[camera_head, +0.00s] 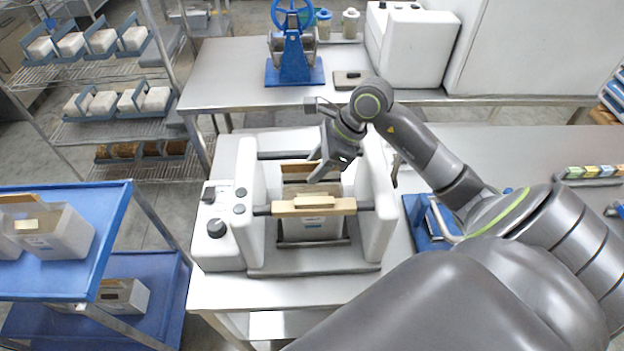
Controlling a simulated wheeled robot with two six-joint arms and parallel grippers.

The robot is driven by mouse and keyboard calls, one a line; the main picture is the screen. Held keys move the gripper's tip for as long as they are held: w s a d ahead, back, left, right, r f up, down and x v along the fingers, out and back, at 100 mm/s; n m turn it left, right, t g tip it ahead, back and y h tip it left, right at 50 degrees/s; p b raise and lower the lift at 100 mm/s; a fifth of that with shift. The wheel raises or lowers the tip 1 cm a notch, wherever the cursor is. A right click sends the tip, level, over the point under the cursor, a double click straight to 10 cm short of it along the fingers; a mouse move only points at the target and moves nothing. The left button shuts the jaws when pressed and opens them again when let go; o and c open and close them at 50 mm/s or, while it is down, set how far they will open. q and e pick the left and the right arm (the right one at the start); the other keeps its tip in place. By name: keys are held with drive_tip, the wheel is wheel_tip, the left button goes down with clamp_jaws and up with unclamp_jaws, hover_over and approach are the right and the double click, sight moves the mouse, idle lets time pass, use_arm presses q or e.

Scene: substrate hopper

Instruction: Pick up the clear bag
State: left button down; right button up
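My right gripper (332,166) reaches in from the right and hangs over the opening of the white machine (378,218). One finger slants down to the left; the spacing of the fingers is not clear. A pale bag or box with a small label (312,229) sits inside the machine, below and behind a light wooden bar (288,209). I cannot tell whether it is clear. Other pale bags with brown tops stand on the blue cart (112,232) at the left, one of them a whitish bag (58,238). My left gripper is not in view.
A wire rack (110,75) at the back left holds white blocks in blue holders and brown blocks below. A blue press (292,72) and a white box machine (410,45) stand on the rear table. A blue fixture (424,228) lies right of the machine, near my arm.

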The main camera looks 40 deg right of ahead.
drive_tip(key=shift+x, duration=0.95)
clamp_jaws()
drive_tip(key=shift+w, duration=0.1)
